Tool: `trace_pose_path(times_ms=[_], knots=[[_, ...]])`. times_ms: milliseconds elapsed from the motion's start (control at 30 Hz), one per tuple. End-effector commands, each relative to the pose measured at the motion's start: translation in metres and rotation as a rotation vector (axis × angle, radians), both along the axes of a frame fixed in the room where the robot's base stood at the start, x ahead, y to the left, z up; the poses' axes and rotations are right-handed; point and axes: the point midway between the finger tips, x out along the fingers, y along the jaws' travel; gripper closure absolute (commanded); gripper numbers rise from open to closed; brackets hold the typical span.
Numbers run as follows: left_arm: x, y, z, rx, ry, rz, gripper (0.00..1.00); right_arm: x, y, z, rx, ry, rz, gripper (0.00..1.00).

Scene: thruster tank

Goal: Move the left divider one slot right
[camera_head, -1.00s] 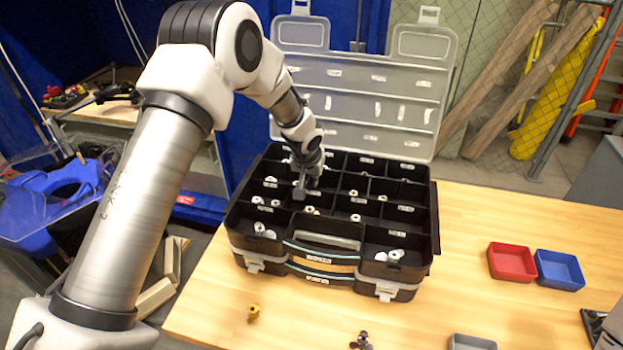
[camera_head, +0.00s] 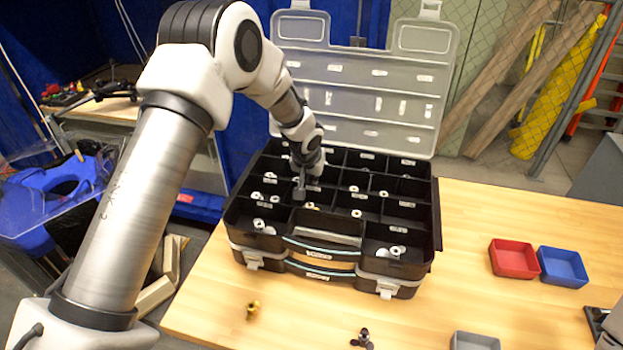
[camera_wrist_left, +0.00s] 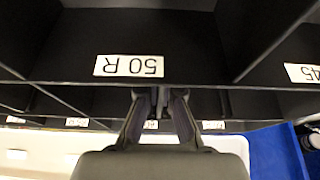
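My left gripper (camera_head: 299,191) reaches down into the middle-left part of the black organizer case (camera_head: 436,215), among its compartments. In the left wrist view its fingertips (camera_wrist_left: 158,98) are close together with a narrow gap. I cannot tell whether a thin divider edge is between them. Thin black dividers split the case into compartments. In the wrist view one divider (camera_wrist_left: 45,35) stands on the left and another (camera_wrist_left: 262,42) on the right of the compartment labelled "50 R" (camera_wrist_left: 129,66). The left divider that the task names cannot be singled out.
The clear lid (camera_head: 350,105) stands open behind the case. White round parts lie in several compartments. A red bin (camera_head: 514,259) and a blue bin (camera_head: 562,267) are on the right, with a grey bin (camera_head: 474,341) in front. The wooden table is mostly clear between them.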

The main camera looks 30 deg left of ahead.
Motion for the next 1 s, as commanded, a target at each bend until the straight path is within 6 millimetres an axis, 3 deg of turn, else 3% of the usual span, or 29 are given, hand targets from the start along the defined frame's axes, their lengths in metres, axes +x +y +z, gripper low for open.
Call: trace_pose_path(times_ms=[67,200,567,667,1000], knots=[[0.000,0.000,0.000,0.000,0.000,0.000,1.00,0.000,0.000,0.000,0.000,0.000,0.000,0.60],[0.000,0.000,0.000,0.000,0.000,0.000,0.65,0.000,0.000,0.000,0.000,0.000,0.000,0.60],[-0.001,0.000,0.005,0.000,-0.001,0.000,0.65,0.000,0.000,0.000,0.000,0.000,0.000,0.60],[-0.006,-0.002,0.019,0.000,-0.003,0.000,0.65,0.000,0.000,0.000,0.000,0.000,0.000,0.60],[-0.037,-0.010,0.095,0.000,-0.002,0.000,0.65,0.000,0.000,0.000,0.000,0.000,0.000,0.60]])
